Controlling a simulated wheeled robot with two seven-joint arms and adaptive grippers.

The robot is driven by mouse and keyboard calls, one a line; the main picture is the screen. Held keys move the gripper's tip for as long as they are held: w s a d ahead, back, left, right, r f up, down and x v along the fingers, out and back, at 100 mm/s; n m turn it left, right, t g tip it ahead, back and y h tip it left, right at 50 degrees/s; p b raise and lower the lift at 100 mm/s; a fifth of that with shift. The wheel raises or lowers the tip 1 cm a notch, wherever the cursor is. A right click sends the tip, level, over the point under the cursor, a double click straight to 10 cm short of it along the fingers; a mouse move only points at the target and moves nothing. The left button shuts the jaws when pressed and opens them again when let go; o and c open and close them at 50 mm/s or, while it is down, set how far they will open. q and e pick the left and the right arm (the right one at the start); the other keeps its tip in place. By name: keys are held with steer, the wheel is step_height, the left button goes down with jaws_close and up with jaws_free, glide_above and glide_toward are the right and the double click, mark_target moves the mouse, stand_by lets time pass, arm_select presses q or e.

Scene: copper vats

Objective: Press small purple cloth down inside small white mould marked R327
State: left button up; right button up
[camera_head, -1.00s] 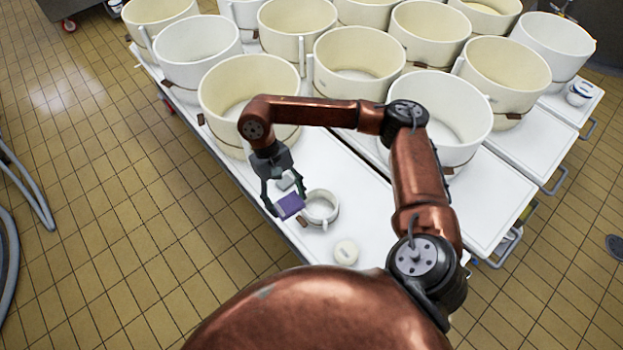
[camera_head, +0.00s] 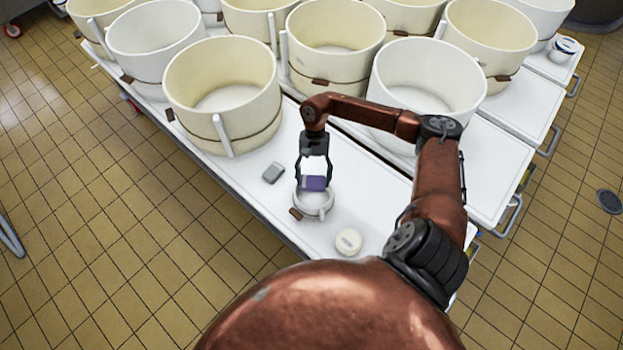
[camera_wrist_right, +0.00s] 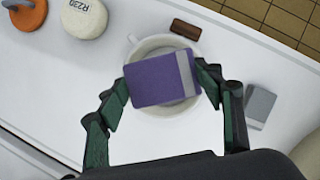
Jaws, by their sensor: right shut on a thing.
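The small purple cloth (camera_head: 314,184) is a folded rectangle with a grey band along one edge, also seen in the right wrist view (camera_wrist_right: 158,82). My right gripper (camera_head: 314,178) is shut on it, with a fingertip at each side; it also shows in the wrist view (camera_wrist_right: 165,87). The small white mould (camera_head: 313,210) is a round open cup, directly below the cloth. In the wrist view the cloth covers much of the mould's opening (camera_wrist_right: 168,42). I cannot tell whether the cloth touches the mould's inside. No mark on the mould is readable. My left gripper is out of view.
A grey block (camera_head: 273,173) lies left of the mould. A brown piece (camera_head: 296,213) is at its near left side. A white round disc (camera_head: 348,241), marked like R230 in the wrist view, lies to the right. Large cream vats (camera_head: 222,95) stand behind on the white table.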

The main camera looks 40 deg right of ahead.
steer(key=shift+d+f, duration=0.15)
steer(key=shift+f, duration=0.3)
steer(key=shift+s+f+b, duration=0.1)
steer(key=shift+f+b, duration=0.25)
steer(key=shift+f, duration=0.4)
step_height(320, 180, down, 4)
steer(key=shift+f+b, duration=0.15)
steer(key=shift+b, duration=1.05)
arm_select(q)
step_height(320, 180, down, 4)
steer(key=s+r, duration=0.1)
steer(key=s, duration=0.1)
arm_select(e)
steer(key=shift+f+b, duration=0.3)
steer(key=shift+f, duration=0.05)
step_height(320, 180, down, 2)
steer(key=shift+f+b, duration=0.1)
steer(key=shift+b, duration=0.7)
steer(key=shift+f+b, duration=0.7)
steer(key=shift+f, duration=0.2)
arm_select(q)
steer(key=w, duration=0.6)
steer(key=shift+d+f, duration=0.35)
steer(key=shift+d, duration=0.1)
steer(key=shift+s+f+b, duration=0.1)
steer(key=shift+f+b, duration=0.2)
steer(key=shift+b, duration=0.05)
arm_select(e)
steer(key=shift+s+f, duration=0.1)
steer(key=shift+f, duration=0.25)
